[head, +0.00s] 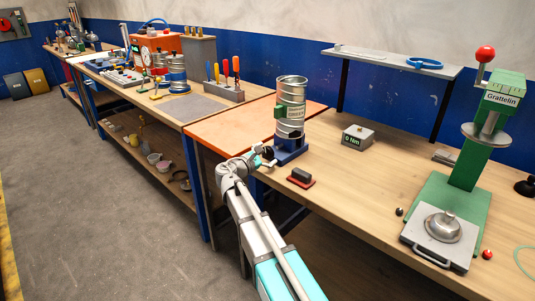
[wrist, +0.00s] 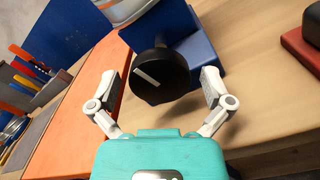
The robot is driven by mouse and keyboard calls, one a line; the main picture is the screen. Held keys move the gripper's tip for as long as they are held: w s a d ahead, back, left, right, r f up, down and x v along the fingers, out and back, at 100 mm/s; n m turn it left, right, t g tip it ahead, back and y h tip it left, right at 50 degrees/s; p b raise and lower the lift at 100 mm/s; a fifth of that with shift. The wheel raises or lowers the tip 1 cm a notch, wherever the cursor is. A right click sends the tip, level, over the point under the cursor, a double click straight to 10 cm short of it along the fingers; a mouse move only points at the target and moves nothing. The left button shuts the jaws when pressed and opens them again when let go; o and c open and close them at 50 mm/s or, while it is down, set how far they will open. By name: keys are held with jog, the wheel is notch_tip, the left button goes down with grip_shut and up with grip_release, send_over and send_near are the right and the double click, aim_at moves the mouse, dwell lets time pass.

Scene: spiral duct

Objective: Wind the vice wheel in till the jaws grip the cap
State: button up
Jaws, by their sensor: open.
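The blue vice (head: 290,152) stands on the bench with a metal spiral duct (head: 291,100) upright above it. Its round black wheel (wrist: 158,78) has a white mark and faces me in the wrist view; it is small in the head view (head: 267,154). My gripper (wrist: 161,80) is open, with one finger on each side of the wheel. A gap shows between each finger and the wheel. In the head view my gripper (head: 257,160) is at the vice's front left. The vice jaws and the cap cannot be made out.
A dark block on a red base (head: 301,177) lies right of the vice. A grey box reading "0 Nm" (head: 358,138) stands behind it. An orange mat (head: 225,126) lies to the left. A green press (head: 472,150) stands far right.

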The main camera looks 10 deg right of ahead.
jog(key=v, duration=1.1)
jog(key=shift+s+a, duration=0.2)
jog(key=shift+a, duration=0.05)
